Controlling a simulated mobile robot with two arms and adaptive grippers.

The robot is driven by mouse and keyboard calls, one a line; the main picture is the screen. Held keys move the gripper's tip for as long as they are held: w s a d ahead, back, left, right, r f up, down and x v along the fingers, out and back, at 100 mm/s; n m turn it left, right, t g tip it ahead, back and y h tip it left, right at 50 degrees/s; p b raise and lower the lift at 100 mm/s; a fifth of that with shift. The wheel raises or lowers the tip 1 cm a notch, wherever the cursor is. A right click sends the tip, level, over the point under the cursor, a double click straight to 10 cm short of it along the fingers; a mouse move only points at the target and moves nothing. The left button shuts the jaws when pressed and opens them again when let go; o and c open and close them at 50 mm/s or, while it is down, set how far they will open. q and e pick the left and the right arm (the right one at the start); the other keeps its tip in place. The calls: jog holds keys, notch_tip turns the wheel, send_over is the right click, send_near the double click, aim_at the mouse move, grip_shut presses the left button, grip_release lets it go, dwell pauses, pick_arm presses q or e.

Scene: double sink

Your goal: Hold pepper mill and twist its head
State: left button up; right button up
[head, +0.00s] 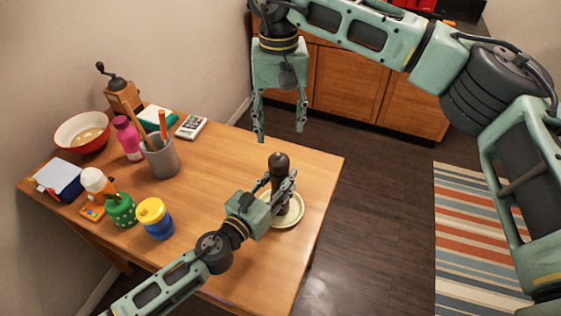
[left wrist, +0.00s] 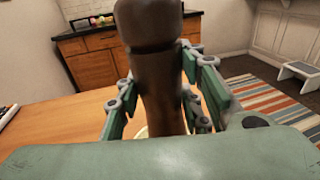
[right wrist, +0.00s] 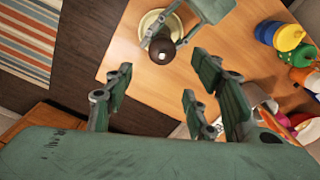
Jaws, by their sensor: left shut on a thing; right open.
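The dark brown pepper mill (head: 279,163) stands upright over a pale plate (head: 297,208) near the table's right edge. My left gripper (head: 281,184) is shut on the mill's body, below its rounded head. In the left wrist view the mill (left wrist: 156,80) rises between the fingers, its top cut off by the frame. My right gripper (head: 281,138) is open and empty, pointing down above and behind the mill. In the right wrist view the mill's head (right wrist: 162,48) shows beyond the open fingers, apart from them. The mill's base is partly hidden by my left gripper.
On the table's left stand a blue jar with yellow lid (head: 155,219), a green container (head: 121,210), a grey utensil cup (head: 162,158), a pink bottle (head: 127,138), a red-rimmed bowl (head: 82,133) and a coffee grinder (head: 121,88). The table's middle (head: 215,180) is clear.

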aim_at(281, 156)
notch_tip(281, 156, down, 12)
jog(key=shift+d+r, duration=0.1)
dwell(0.4)
jog(key=shift+c, duration=0.4)
jog(key=c, duration=1)
